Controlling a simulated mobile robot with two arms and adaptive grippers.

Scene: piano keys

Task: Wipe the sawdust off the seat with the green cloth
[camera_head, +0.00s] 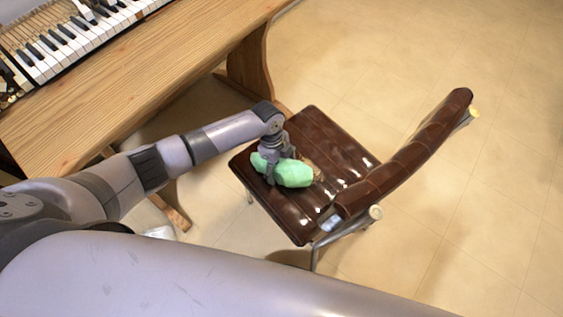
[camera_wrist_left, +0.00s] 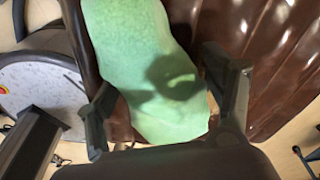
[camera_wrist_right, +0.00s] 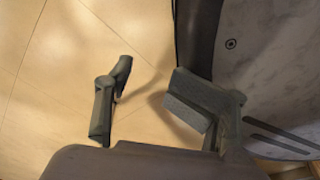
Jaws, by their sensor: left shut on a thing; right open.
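The green cloth (camera_head: 294,173) lies bunched on the brown leather seat (camera_head: 325,135) of the chair. My left gripper (camera_head: 270,172) points down at the cloth's left end and is shut on it. In the left wrist view the cloth (camera_wrist_left: 135,45) runs between the fingers of my left gripper (camera_wrist_left: 160,95), over the dark seat (camera_wrist_left: 275,65). A tan patch that looks like sawdust (camera_head: 316,168) shows just right of the cloth; any under the cloth is hidden. My right gripper (camera_wrist_right: 150,95) is open and empty above the floor in the right wrist view, and out of the head view.
The chair's padded backrest (camera_head: 415,150) rises on the right, with metal frame parts below it. A wooden desk (camera_head: 150,75) with a piano keyboard (camera_head: 60,48) stands at upper left. Tiled floor (camera_head: 480,230) is clear to the right.

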